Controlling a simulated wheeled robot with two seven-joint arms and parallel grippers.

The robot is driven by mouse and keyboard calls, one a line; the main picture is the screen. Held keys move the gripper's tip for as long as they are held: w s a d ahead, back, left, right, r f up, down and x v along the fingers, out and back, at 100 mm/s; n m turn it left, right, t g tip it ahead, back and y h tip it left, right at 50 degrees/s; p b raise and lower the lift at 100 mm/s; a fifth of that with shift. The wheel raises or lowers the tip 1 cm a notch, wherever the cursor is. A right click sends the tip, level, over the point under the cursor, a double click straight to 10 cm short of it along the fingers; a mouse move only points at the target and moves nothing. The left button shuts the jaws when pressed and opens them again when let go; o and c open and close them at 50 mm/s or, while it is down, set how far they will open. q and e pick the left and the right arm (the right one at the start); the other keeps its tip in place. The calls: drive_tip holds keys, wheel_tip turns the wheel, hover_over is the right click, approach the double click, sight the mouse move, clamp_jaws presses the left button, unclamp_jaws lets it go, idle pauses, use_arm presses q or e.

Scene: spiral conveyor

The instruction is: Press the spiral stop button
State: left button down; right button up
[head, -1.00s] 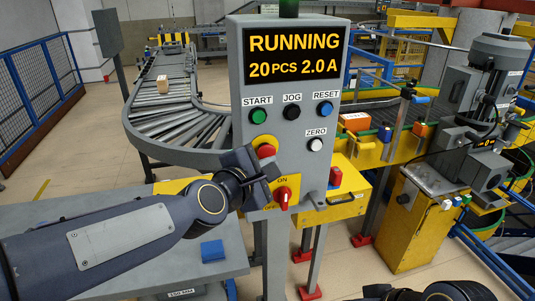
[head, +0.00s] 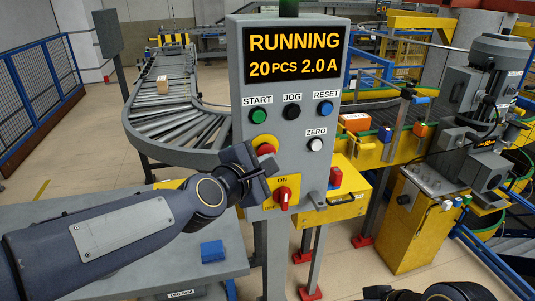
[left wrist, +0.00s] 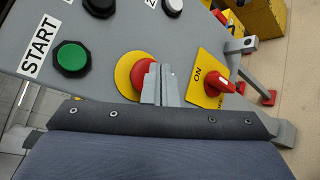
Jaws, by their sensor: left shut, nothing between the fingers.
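The control panel (head: 291,60) displays RUNNING, 20 PCS and 2.0 A. The red mushroom stop button (head: 266,149) sits on a yellow disc at the panel's lower left. My left gripper (head: 270,170) is in front of the panel, just below the button, and hides part of the yellow disc. In the left wrist view the closed fingers (left wrist: 160,75) overlap the right side of the red button (left wrist: 142,76), between it and the red ON switch. The fingers are shut and empty. I cannot tell whether they touch the button.
The red rotary ON switch (head: 283,194) is close below my left gripper. START (head: 258,116), JOG (head: 291,112), RESET (head: 325,109) and ZERO (head: 315,144) buttons are above. A blue block (head: 212,251) lies on the grey table below my arm. A roller conveyor (head: 180,110) carries a box.

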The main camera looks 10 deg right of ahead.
use_arm(q)
drive_tip(key=shift+w, duration=0.45)
idle(0.3)
drive_tip(key=shift+s, duration=0.95)
drive_tip(key=s+p, duration=0.2)
drive_tip(key=s, duration=0.3)
drive_tip(key=shift+d, duration=0.1)
idle(0.7)
